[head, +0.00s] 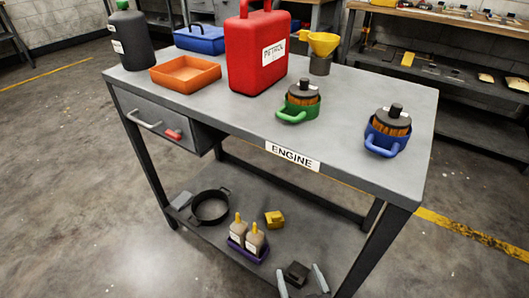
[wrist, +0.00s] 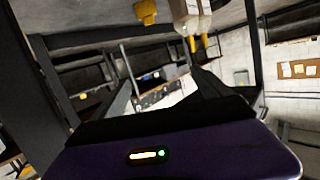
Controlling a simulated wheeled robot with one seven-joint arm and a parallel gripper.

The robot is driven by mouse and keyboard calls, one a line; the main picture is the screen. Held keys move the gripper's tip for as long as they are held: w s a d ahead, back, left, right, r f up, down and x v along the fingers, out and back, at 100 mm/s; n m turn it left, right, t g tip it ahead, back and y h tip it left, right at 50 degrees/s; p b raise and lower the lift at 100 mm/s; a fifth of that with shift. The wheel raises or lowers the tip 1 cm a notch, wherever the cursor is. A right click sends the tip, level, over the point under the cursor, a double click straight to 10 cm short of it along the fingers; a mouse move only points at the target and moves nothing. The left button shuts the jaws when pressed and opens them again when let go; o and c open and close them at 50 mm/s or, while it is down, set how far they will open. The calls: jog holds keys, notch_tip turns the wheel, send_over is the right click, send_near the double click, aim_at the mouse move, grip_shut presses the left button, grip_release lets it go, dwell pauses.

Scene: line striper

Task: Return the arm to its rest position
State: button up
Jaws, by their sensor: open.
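My gripper (head: 300,274) shows at the bottom edge of the head view, with two pale grey fingers apart at the front of the workbench's lower shelf. A small dark block shows between the fingers; I cannot tell whether it is part of my gripper or lies on the shelf. Nothing is clearly held. The wrist view is upside down: my dark purple housing with a small lit strip fills the bottom, and the bottles (wrist: 190,15) and the yellow block (wrist: 146,12) hang at the top. The rest of my arm is out of the head view.
The workbench (head: 345,150) holds a red petrol can (head: 258,62), an orange tray (head: 186,74), and green (head: 300,110) and blue (head: 380,145) brush holders. Its lower shelf carries a black pan (head: 210,222) and bottles in a purple caddy (head: 247,252). Bench legs stand close to my gripper.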

jog(key=s+d+r+h+b, duration=0.1)
jog(key=s+d+r+b, duration=0.3)
jog(key=s, duration=0.7)
jog(key=s+d+r+m+h+b, duration=0.1)
jog(key=s+d+r+b, duration=0.15)
jog(key=s+r, duration=0.55)
jog(key=s+d+r+h+b, duration=0.1)
jog(key=s+d+r+b, duration=0.2)
jog(key=s, duration=1)
notch_tip(320, 180, up, 30)
jog(key=p, duration=3.1)
jog(key=shift+d, duration=0.3)
jog(key=shift+r, duration=0.1)
